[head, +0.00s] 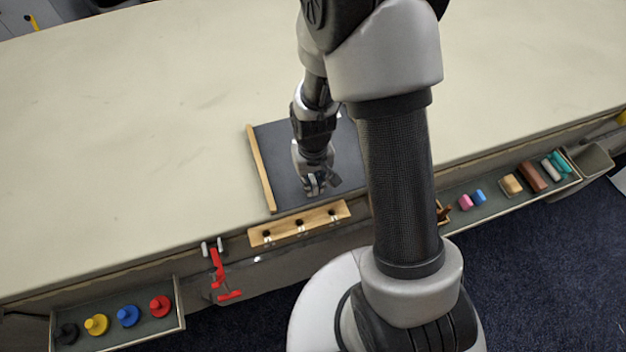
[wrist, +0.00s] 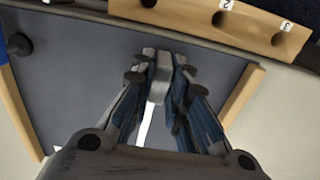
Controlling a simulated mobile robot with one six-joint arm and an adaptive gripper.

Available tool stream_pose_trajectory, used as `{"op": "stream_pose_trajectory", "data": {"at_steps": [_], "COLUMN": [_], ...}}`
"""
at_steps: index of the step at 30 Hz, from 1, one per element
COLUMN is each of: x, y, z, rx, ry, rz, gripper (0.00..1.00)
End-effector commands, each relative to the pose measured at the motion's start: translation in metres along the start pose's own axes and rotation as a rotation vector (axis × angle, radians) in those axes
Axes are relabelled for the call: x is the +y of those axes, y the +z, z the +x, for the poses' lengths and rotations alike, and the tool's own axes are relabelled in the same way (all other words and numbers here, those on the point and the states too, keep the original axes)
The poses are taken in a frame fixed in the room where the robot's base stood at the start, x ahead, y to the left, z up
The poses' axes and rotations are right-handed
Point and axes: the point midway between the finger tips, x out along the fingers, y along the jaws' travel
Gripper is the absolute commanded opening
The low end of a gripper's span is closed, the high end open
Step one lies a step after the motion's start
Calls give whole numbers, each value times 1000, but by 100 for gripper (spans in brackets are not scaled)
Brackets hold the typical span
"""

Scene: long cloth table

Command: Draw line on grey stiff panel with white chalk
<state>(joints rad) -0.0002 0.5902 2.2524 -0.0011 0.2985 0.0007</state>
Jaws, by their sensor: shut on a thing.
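The grey stiff panel (head: 275,140) lies flat on the table near its front edge, with wooden strips along its sides. It fills much of the wrist view (wrist: 85,60). My gripper (head: 315,188) points down over the panel's front part. In the wrist view my gripper (wrist: 160,75) is shut on a pale piece, the white chalk (wrist: 159,82), held between the fingertips. A narrow white strip (wrist: 147,128) shows between the fingers; I cannot tell whether it is a mark on the panel. Chalk contact with the panel is hidden.
A wooden block with numbered holes (head: 298,223) lies along the front edge. A red hook-like tool (head: 220,275) hangs beside it. A left tray (head: 178,305) holds several coloured pegs; a right tray (head: 490,205) holds several coloured pieces. The table's left part is clear.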

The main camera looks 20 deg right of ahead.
Motion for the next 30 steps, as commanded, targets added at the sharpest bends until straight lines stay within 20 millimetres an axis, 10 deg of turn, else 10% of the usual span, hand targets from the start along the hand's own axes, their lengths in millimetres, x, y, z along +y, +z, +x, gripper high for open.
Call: {"op": "stream_pose_trajectory", "data": {"at_steps": [30], "x": [0], "y": [-21], "z": [3], "rx": [1], "ry": [0], "rz": [0], "gripper": [0]}}
